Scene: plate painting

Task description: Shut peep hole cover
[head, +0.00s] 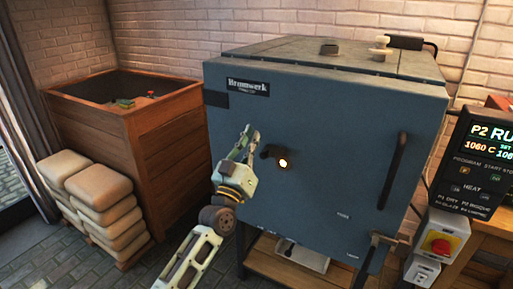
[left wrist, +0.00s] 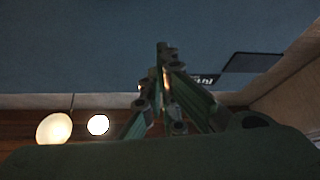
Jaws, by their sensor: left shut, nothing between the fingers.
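The blue kiln (head: 320,190) stands in the middle of the head view with its front closed. The dark peep hole cover (head: 269,151) sits just up and left of the glow, swung aside. My left gripper (head: 251,132) is shut and empty, in front of the kiln face, a little left of and above the cover. I cannot tell whether it touches the kiln. In the left wrist view, the shut fingers (left wrist: 163,50) point at the blue kiln face (left wrist: 80,50). My right gripper is not in view.
A tall handle (head: 393,170) and a latch (head: 384,241) are on the kiln's right side. A lit control panel (head: 484,165) and a red switch box (head: 441,244) stand at the right. A wooden crate (head: 160,135) and stacked sacks (head: 97,190) are at the left.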

